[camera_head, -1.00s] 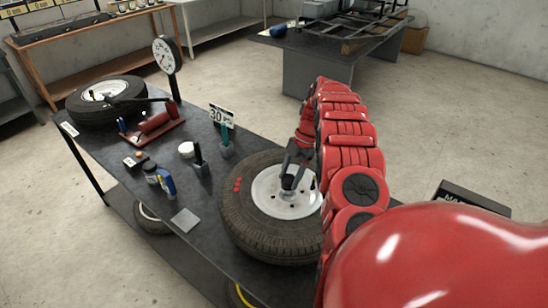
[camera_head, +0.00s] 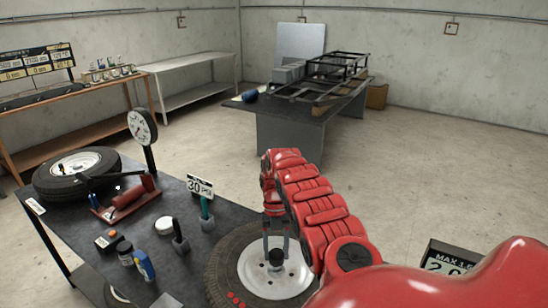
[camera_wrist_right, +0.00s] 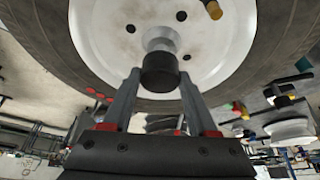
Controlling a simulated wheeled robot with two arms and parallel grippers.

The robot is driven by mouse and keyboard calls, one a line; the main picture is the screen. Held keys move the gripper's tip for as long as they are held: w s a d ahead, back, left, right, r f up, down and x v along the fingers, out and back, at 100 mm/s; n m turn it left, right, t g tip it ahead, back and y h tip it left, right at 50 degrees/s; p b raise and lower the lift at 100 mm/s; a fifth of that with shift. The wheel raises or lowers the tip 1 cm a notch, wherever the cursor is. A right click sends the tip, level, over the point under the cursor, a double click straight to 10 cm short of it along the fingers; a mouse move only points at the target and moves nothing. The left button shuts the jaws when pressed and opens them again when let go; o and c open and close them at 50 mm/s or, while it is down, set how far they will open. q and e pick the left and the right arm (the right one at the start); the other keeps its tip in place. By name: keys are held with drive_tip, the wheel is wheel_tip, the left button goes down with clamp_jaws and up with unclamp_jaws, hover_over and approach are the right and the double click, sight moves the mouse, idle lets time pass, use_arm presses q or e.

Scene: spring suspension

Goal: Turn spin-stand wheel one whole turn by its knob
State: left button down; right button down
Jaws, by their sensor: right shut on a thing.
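The wheel (camera_head: 245,262) lies flat at the table's near right, a black tyre with a pale rim (camera_head: 293,281). A black knob (camera_head: 277,257) stands at its middle and also shows in the right wrist view (camera_wrist_right: 160,72). My right gripper (camera_head: 277,243) comes down from above and is shut on the knob, one finger on each side. In the right wrist view the gripper's fingers (camera_wrist_right: 160,82) flank the knob. Red dots (camera_head: 235,299) mark the tyre at its lower left. The wheel's lower part is cut off by the frame. My left gripper is out of view.
A "30" sign (camera_head: 200,185), a green-handled tool (camera_head: 205,208) and small bottles stand left of the wheel. A dial gauge (camera_head: 142,126) and another tyre (camera_head: 50,181) are farther back. A dark sign (camera_head: 450,256) is at right.

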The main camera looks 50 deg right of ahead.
drive_tip(key=shift+n+b, duration=0.4)
drive_tip(key=shift+n, duration=0.2)
drive_tip(key=shift+c, duration=0.9)
unclamp_jaws()
drive_tip(key=shift+g, duration=0.3)
